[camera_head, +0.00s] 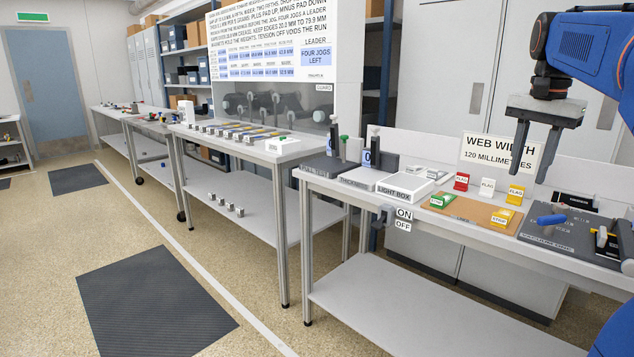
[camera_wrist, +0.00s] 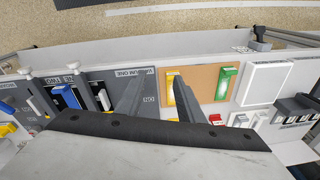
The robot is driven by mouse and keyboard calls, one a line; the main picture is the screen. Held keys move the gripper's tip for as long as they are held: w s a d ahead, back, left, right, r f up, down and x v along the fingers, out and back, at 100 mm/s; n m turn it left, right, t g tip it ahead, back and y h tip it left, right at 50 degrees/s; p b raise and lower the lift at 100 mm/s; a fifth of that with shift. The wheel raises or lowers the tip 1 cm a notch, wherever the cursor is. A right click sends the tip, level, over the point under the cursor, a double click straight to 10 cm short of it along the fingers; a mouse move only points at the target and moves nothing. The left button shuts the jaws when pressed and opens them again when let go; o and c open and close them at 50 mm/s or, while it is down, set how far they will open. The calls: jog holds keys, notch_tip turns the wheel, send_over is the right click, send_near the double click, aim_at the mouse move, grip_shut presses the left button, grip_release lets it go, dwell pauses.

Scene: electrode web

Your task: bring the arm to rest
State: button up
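My arm (camera_head: 588,55) reaches in from the upper right in the head view. My gripper (camera_head: 531,167) hangs from it, fingers pointing down, above the right-hand bench. The gripper also shows in the wrist view (camera_wrist: 157,98). Its two fingers are apart with nothing between them, so it is open and empty. It is held clear above the bench top, over the area of the brown board (camera_head: 472,211) and the dark vacuum plate (camera_head: 562,234). The brown board also shows in the wrist view (camera_wrist: 199,84).
Red (camera_head: 461,181), white (camera_head: 487,187) and yellow (camera_head: 515,194) flag blocks stand behind the board. A light box (camera_head: 402,187) and a web-width sign (camera_head: 500,150) are nearby. The floor before the benches is open.

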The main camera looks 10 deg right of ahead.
jog(key=s+a+f+n+t, duration=0.2)
jog(key=s+a+f+n, duration=0.6)
jog(key=a+f, duration=0.6)
jog(key=s+a+f+n+t, duration=0.1)
jog(key=s+a+f+n, duration=0.1)
jog(key=s+a+f, duration=0.2)
jog(key=s+a+f+n, duration=0.2)
jog(key=s+a+f, duration=0.2)
jog(key=s+f, duration=0.3)
notch_tip(320, 180, down, 4)
jog(key=shift+a+t+y, duration=0.3)
jog(key=shift+t, duration=0.1)
jog(key=shift+s+d, duration=0.1)
